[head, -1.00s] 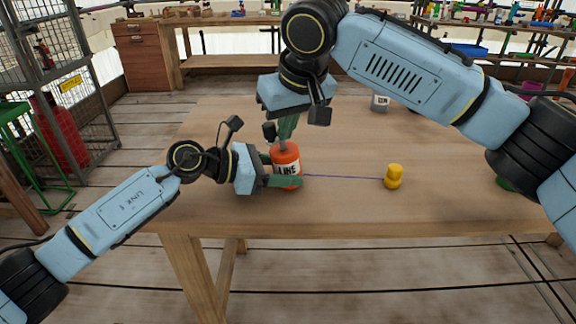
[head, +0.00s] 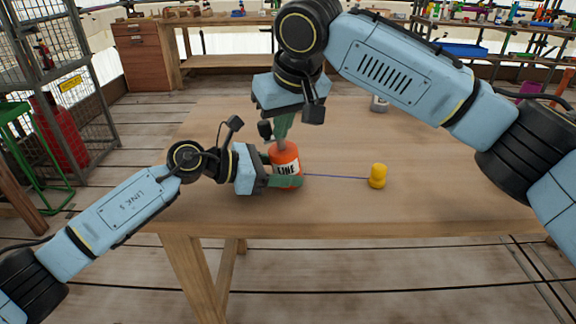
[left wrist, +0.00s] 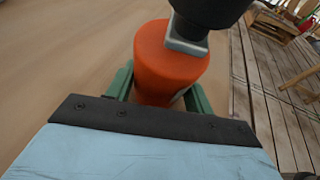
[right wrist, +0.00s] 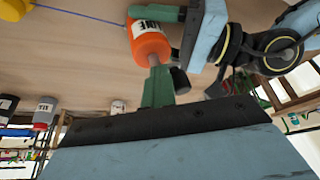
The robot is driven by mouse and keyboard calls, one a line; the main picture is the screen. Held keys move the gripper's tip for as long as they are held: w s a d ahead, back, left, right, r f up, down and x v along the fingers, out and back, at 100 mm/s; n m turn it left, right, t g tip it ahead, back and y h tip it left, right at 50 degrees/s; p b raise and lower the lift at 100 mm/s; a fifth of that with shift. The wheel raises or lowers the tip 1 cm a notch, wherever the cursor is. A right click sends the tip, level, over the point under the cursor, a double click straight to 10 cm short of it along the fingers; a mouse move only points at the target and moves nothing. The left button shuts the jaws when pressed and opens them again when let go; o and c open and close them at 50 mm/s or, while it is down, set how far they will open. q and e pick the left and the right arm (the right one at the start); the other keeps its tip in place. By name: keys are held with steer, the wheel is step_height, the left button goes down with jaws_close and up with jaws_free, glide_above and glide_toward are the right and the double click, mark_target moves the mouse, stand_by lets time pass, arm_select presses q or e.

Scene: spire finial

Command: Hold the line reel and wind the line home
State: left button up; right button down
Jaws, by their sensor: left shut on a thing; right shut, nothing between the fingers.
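The orange line reel (head: 285,165), with a white LINE label, stands upright on the wooden table. My left gripper (head: 283,174) is shut around its body from the left, one green finger on each side; the left wrist view shows the reel (left wrist: 168,60) between the fingers. A blue line (head: 335,176) runs right from the reel to a yellow bobbin-shaped weight (head: 377,176) standing on the table. My right gripper (head: 281,139) points down with closed fingers at the reel's top.
A grey labelled can (head: 380,104) stands farther back on the table, partly beside my right arm. The right wrist view shows several cans at its left edge. The table (head: 440,215) is clear around the weight. A wire cage and red cylinder stand off to the left.

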steer(key=shift+s, duration=0.2)
step_height(320, 180, up, 7)
stand_by(0.7)
stand_by(0.4)
steer(key=shift+s+d+f, duration=0.25)
steer(key=shift+d+f, duration=0.05)
steer(key=shift+f, duration=0.35)
steer(key=shift+s+d+f, duration=0.2)
steer(key=shift+d+f, duration=0.15)
steer(key=shift+f, duration=0.25)
steer(key=shift+s+d+f, duration=0.25)
steer(key=shift+d+f, duration=0.05)
steer(key=shift+f, duration=0.35)
steer(key=shift+f, duration=0.2)
stand_by(1.1)
step_height(320, 180, down, 3)
steer(key=shift+r, duration=0.15)
stand_by(0.5)
